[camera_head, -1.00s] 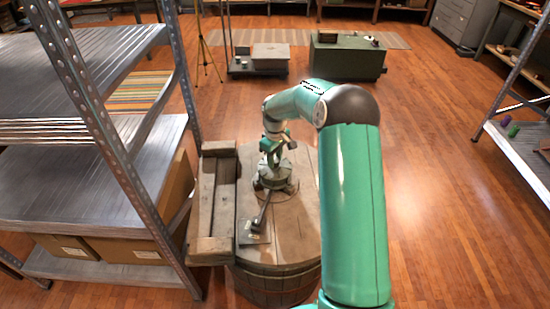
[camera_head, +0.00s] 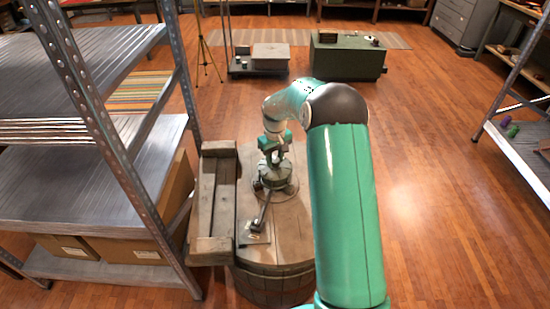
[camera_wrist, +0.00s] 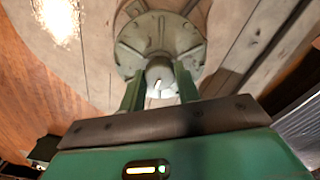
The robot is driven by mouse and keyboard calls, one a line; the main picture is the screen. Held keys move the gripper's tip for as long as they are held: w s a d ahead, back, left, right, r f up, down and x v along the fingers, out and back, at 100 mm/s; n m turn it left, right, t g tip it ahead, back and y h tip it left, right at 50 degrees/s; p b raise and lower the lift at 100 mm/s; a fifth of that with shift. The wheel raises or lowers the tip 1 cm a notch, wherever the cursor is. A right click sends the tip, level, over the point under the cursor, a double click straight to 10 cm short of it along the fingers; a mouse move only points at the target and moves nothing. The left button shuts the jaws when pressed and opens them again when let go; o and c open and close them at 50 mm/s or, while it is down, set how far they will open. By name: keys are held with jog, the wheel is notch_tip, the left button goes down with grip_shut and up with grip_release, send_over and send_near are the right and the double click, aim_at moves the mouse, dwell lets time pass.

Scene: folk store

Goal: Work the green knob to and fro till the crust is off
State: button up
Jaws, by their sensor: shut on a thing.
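A grey-green fixture with a round ribbed flange (camera_head: 272,178) stands on a wooden barrel top (camera_head: 290,215). In the wrist view its flange (camera_wrist: 160,35) fills the upper middle. A pale rounded knob (camera_wrist: 160,70) shows at its near side. My gripper (camera_wrist: 160,88) has one green finger on each side of the knob and is shut on it. In the head view my gripper (camera_head: 273,155) is at the top of the fixture and hides most of the knob. Any crust is too small to make out.
A small tool with a flat plate (camera_head: 255,228) lies in front of the fixture. A metal shelf (camera_head: 95,190) stands close at the left. Open floor (camera_head: 440,220) lies to the right.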

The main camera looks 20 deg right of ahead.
aim_at(275, 160)
jog(key=o, duration=1)
notch_tip(275, 160, up, 14)
jog(key=shift+f, duration=0.1)
